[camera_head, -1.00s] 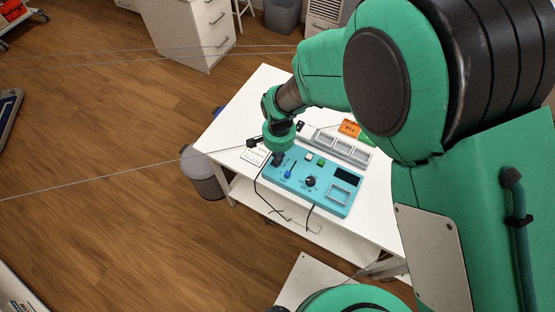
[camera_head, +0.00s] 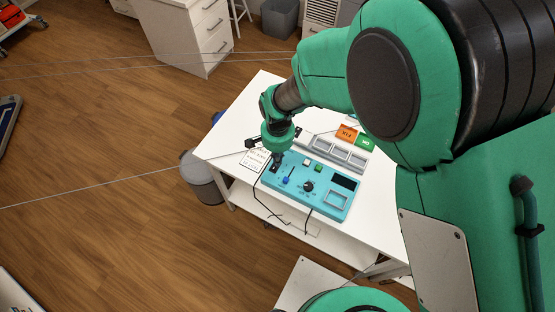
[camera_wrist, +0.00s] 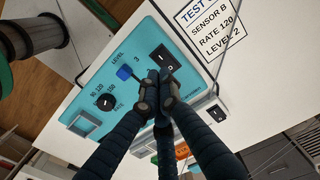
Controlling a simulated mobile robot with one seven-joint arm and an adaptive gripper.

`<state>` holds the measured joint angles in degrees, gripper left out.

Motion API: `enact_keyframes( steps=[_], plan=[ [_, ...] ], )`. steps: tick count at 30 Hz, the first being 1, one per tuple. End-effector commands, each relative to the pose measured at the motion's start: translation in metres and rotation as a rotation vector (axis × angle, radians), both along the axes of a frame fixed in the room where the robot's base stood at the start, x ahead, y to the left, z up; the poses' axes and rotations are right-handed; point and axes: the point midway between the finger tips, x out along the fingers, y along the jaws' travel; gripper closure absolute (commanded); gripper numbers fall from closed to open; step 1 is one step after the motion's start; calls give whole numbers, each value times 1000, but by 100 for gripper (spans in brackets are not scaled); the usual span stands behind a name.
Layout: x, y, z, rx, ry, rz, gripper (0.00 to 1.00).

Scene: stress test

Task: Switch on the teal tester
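The teal tester (camera_head: 322,205) lies on the white table, with a black knob, a blue slider and small buttons on its top. In the wrist view the tester (camera_wrist: 130,45) shows a black rocker switch (camera_wrist: 163,60) near one end, beside the blue slider (camera_wrist: 124,73) and the knob (camera_wrist: 104,101). My gripper (camera_wrist: 157,92) has its dark fingertips close together, with nothing seen between them, right beside the rocker and partly over its lower edge. Contact cannot be told. In the head view my gripper (camera_head: 276,160) is over the tester's upper left corner.
A printed card (camera_wrist: 211,28) reads sensor B, rate 120, level 2. Behind the tester are a grey divided tray (camera_head: 338,152), an orange card (camera_head: 346,133) and a green card (camera_head: 364,142). Another small black switch (camera_wrist: 216,112) sits beyond the tester.

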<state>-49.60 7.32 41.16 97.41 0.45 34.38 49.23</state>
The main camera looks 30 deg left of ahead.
Motion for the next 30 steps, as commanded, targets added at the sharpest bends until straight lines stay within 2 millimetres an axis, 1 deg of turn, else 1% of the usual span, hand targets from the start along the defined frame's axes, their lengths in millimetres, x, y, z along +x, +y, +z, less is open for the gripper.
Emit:
enact_keyframes(
  steps=[1,9,15,21,30],
  plan=[
    [0,0,12,1,-1,0,100],
    [1,0,61,2,-2,0,100],
    [1,0,88,2,-1,0,100],
    [1,0,103,1,-1,0,100],
    [1,0,105,1,-1,0,100]
  ],
)
